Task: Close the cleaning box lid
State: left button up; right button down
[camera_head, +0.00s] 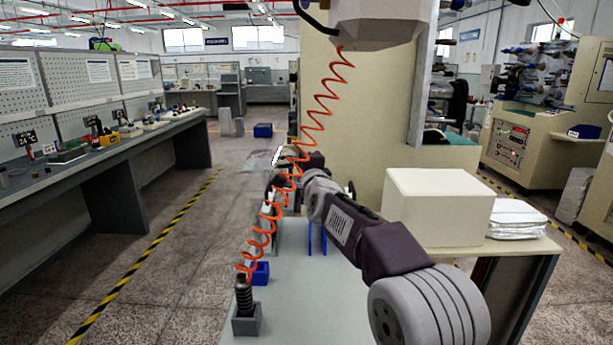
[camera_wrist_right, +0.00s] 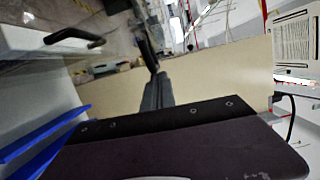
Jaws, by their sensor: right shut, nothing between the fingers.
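My right arm reaches forward from the right in the head view. Its gripper (camera_head: 281,186) is at the far end of the grey bench, partly covered by the orange coiled hose. In the right wrist view my right gripper (camera_wrist_right: 153,76) is shut and empty, its dark fingers together. A pale, see-through panel (camera_head: 258,161), which may be the cleaning box lid, shows just beyond the gripper. The box itself is mostly hidden behind my arm, and I cannot tell the lid's angle. My left gripper is not in view.
An orange coiled hose (camera_head: 322,98) hangs across the gripper area to a dark nozzle (camera_head: 243,297) in a grey holder. A blue bin (camera_head: 260,272) is on the bench. A cream box (camera_head: 438,207) stands right of my arm. The bench front (camera_head: 310,315) is clear.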

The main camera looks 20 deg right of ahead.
aim_at(262, 159)
jog(key=a+r+n+g+p, duration=0.1)
jog(key=a+n+p, duration=0.1)
jog(key=p, duration=0.6)
jog(key=w+a+r+n+h+p, duration=0.1)
jog(key=a+n+p, duration=0.1)
jog(key=n+p, duration=0.2)
jog(key=a+r+n+g+p, duration=0.1)
jog(key=a+n+p, duration=0.1)
jog(key=p, duration=0.9)
jog(key=shift+w+a+n+g+p, duration=0.3)
jog(key=shift+w+a+n, duration=0.1)
jog(key=shift+n, duration=0.5)
jog(key=shift+w+a+f+n+h+p, duration=0.1)
jog(key=shift+a+f+n+h+p, duration=0.1)
jog(key=shift+n+h+p, duration=0.15)
jog(key=shift+a+f, duration=0.2)
jog(key=shift+a, duration=0.05)
jog(key=shift+w+a+f+p, duration=0.2)
jog(key=shift+a+f+p, duration=0.1)
jog(key=shift+a, duration=0.15)
jog(key=shift+w+a+f, duration=0.2)
jog(key=shift+a+f, duration=0.15)
jog(key=shift+a, duration=0.25)
jog(key=shift+f, duration=0.1)
